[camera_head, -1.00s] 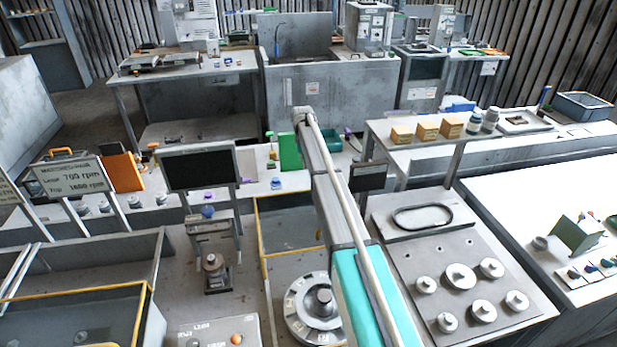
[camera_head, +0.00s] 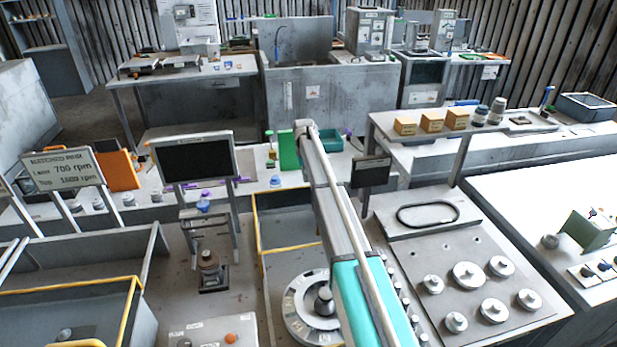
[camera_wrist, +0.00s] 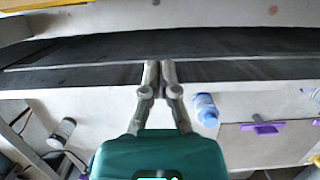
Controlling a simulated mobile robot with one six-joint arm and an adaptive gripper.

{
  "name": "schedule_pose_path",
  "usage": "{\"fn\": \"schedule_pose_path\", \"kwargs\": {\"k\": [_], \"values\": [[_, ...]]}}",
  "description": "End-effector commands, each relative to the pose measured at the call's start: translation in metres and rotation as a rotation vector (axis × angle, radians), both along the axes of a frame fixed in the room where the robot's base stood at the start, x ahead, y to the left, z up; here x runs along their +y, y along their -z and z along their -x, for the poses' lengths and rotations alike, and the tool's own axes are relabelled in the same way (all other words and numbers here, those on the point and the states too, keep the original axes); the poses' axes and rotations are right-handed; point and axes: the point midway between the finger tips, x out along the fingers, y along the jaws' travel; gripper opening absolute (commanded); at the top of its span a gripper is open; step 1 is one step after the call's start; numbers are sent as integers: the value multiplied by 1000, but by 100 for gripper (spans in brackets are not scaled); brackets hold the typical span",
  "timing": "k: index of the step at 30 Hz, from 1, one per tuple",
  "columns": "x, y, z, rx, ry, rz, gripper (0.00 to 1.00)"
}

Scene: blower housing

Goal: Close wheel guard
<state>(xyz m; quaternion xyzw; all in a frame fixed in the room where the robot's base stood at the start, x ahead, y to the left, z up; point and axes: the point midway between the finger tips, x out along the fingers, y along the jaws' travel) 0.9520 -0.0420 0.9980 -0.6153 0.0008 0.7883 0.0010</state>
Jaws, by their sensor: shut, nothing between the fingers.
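Two yellow-edged guard frames show in the head view. One is the large enclosure at lower left (camera_head: 132,310); the other is a grey panel with a yellow edge (camera_head: 285,222) left of my arm. I cannot tell which is the wheel guard. Beside the second, a round grey wheel-like dial (camera_head: 296,312) with a central knob is partly hidden by my arm. My gripper (camera_wrist: 160,68) is shut and empty in the wrist view, its fingertips over a long dark band (camera_wrist: 90,50). A yellow edge (camera_wrist: 45,7) shows at that view's top left. My arm hides the gripper in the head view.
A dark monitor (camera_head: 194,160) stands left of my arm, and a small dark sign (camera_head: 370,172) right of it. A plate with several metal knobs (camera_head: 470,260) lies at right. A blue-capped bottle (camera_wrist: 206,110) and purple piece (camera_wrist: 262,128) are near my gripper.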

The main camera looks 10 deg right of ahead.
Motion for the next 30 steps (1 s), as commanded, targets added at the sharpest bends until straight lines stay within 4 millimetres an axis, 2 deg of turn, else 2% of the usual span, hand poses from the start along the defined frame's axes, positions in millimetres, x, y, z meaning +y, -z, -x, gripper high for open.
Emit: {"fn": "schedule_pose_path", "kwargs": {"k": [1, 10, 13, 18, 30], "values": [[0, 8, 2, 0, 0, 0, 0], [1, 31, 7, 0, -1, 0, 0], [1, 27, 24, 0, -1, 0, 0], [1, 27, 40, 0, -1, 0, 0], [2, 27, 47, 0, -2, 0, 0]]}}
